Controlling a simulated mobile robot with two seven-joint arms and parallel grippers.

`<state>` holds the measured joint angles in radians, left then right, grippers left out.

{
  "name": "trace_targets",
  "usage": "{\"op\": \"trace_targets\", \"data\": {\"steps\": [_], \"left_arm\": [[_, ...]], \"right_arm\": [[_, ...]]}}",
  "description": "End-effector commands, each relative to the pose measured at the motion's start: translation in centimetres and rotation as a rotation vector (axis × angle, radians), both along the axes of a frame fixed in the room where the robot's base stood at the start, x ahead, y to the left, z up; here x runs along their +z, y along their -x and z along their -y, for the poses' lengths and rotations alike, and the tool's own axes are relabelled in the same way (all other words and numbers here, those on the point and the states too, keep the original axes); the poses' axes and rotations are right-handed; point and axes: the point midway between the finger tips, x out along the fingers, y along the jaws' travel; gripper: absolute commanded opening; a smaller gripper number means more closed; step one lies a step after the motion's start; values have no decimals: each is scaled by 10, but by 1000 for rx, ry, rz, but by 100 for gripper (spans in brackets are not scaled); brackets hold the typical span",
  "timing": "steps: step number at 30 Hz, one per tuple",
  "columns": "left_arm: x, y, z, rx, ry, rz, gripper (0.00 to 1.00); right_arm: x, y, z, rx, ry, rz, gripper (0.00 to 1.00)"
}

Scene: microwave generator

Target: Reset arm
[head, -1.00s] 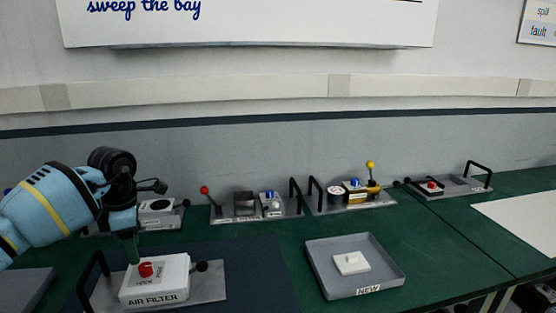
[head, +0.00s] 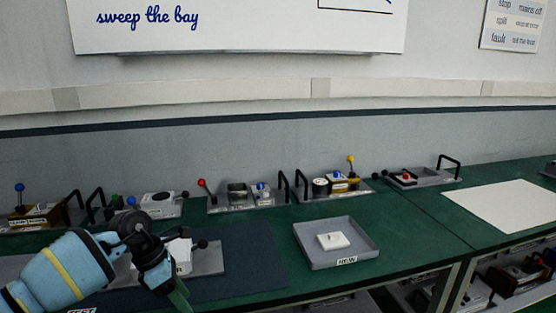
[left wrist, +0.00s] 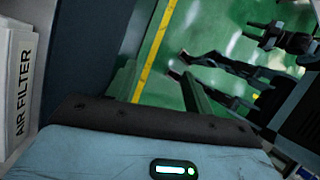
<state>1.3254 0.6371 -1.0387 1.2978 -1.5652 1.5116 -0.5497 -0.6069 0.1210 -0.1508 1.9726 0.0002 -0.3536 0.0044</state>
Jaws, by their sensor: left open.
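My left gripper (head: 172,290) is in the lower left of the head view, in front of the white air filter box. It is open, with nothing seen between its fingers. The air filter box (head: 183,262) stands on a grey plate (head: 208,260) and is largely hidden behind my gripper. The box's lettered side (left wrist: 18,85) also shows at the left edge of the left wrist view, beside the gripper and apart from it.
A grey tray (head: 368,253) labelled NEW holds a white block (head: 333,241). Several small units with levers and handles line the back of the green bench (head: 420,235). A white sheet (head: 500,205) lies at the right. Lower shelves hold dark units (head: 515,280).

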Motion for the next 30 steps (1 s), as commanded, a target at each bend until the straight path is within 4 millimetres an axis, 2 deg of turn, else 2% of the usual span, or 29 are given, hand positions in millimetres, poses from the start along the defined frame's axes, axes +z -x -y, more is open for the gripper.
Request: {"op": "trace_targets", "data": {"steps": [1, 6, 10, 12, 15, 19, 23, 26, 30], "left_arm": [[-16, 13, 26, 5, 91, -33, 52], [-41, 51, 107, 107, 441, -160, 52], [-44, 77, 153, 242, 698, -288, 52], [-44, 88, 169, 333, 828, -367, 52], [-42, 100, 184, 485, 1001, -489, 52], [-44, 109, 189, 715, 1201, -661, 52], [-56, 115, 177, 982, 1367, -842, 52], [-75, 121, 160, 1210, 1469, -984, 52], [-112, 139, 129, 1556, 1572, -1180, 52]], "right_arm": [[1, -1, 0, -1, -1, 3, 36], [0, 1, -1, -3, -3, -2, 36], [-2, 5, -1, -3, -3, -11, 36], [-2, 5, -1, -4, -2, -11, 36], [-2, 5, -1, -4, -2, -11, 36], [-2, 5, -1, -4, -2, -11, 36], [-2, 5, -1, -4, -2, -12, 36], [-2, 5, -1, -4, -2, -12, 36], [-2, 5, -1, -2, -2, -12, 36]]}}
